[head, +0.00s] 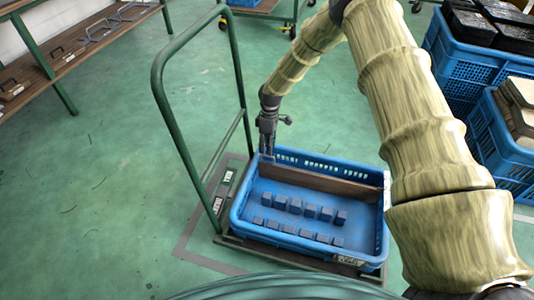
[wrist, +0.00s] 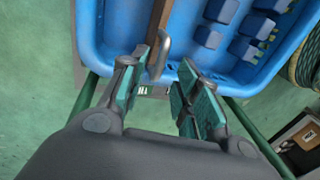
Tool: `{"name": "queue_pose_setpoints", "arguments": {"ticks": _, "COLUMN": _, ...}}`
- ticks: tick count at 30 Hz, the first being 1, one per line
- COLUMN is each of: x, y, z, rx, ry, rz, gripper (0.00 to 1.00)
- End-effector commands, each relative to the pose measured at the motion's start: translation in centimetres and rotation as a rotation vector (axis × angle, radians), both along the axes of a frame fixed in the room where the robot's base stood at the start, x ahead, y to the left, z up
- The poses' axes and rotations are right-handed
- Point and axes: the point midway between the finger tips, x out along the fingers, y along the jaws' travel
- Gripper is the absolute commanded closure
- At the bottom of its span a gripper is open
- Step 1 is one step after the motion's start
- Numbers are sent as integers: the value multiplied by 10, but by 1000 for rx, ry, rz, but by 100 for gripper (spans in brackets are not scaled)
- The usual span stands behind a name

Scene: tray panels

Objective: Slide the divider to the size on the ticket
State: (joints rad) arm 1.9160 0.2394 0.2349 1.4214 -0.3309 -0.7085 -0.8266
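The divider (head: 318,183) is a brown upright panel across the blue tray (head: 240,207), near its far side. In the wrist view the divider (wrist: 160,14) is a narrow brown strip, with a grey metal handle (wrist: 165,42) at its near end. My gripper (head: 268,154) is above the divider's left end. In the wrist view my gripper (wrist: 168,62) is open, its teal-padded fingers on either side of the handle, with no clear contact. Small white cards (head: 218,204) lie left of the tray; their writing is too small to read, and I cannot tell which is the ticket.
Two rows of dark blue blocks (head: 311,212) stand in the tray on the near side of the divider. The tray sits on a cart with a green rail (head: 160,95) at its left. Blue crates (head: 487,125) are stacked at right. Open green floor lies at left.

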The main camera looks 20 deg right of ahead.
Motion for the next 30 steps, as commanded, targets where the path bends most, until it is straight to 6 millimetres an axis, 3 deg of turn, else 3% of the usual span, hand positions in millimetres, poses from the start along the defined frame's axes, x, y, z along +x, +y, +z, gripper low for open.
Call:
{"name": "queue_pose_setpoints", "arguments": {"ticks": 6, "x": -4, "y": 2, "z": -23, "rx": 0, "ry": 1, "rz": 0, "gripper": 68}}
{"name": "queue_pose_setpoints", "arguments": {"ticks": 18, "x": -5, "y": 3, "z": -28, "rx": 0, "ry": 0, "rz": -1, "gripper": 68}}
{"name": "queue_pose_setpoints", "arguments": {"ticks": 19, "x": -5, "y": 3, "z": -28, "rx": 0, "ry": 0, "rz": -1, "gripper": 70}}
{"name": "queue_pose_setpoints", "arguments": {"ticks": 24, "x": -5, "y": 3, "z": -28, "rx": 0, "ry": 0, "rz": -1, "gripper": 100}}
{"name": "queue_pose_setpoints", "arguments": {"ticks": 30, "x": -5, "y": 3, "z": -28, "rx": 0, "ry": 0, "rz": -1, "gripper": 100}}
